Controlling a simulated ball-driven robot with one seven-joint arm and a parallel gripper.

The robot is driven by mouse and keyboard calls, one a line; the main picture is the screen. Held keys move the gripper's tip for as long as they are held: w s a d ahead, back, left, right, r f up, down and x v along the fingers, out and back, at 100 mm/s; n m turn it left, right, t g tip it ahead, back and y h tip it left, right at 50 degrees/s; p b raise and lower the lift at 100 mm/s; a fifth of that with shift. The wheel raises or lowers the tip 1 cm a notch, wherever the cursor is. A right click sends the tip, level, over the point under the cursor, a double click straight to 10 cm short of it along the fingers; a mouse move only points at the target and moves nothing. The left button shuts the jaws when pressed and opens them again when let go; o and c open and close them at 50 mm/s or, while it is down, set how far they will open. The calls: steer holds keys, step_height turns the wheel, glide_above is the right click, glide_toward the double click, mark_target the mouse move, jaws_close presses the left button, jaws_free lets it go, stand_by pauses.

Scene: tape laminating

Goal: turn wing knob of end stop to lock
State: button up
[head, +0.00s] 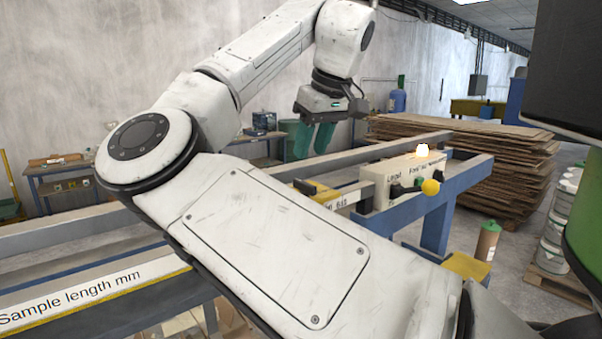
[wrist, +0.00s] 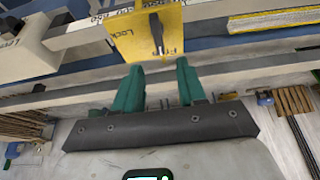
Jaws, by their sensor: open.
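The end stop is a yellow block on the rail of the blue bench. In the wrist view its yellow plate (wrist: 133,42) carries the word "Lock" and a black wing knob (wrist: 156,32) that stands lengthwise up the picture. In the head view the yellow end stop (head: 318,191) is partly hidden by my arm, with a dark knob (head: 304,187) on it. My gripper (wrist: 157,72) has two green fingers, open and empty. In the wrist view the fingertips lie just below the plate and the knob is beyond them. In the head view my gripper (head: 314,142) hangs above and behind the rail.
A scale strip reading "Sample length mm" (head: 80,298) runs along the front. Stacked brown boards (head: 490,165) stand behind.

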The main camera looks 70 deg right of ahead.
mark_target(300, 181)
steer(key=p+x, duration=0.1)
steer(key=x, duration=0.7)
steer(key=shift+d, duration=0.15)
steer(key=shift+c, duration=0.3)
jaws_close()
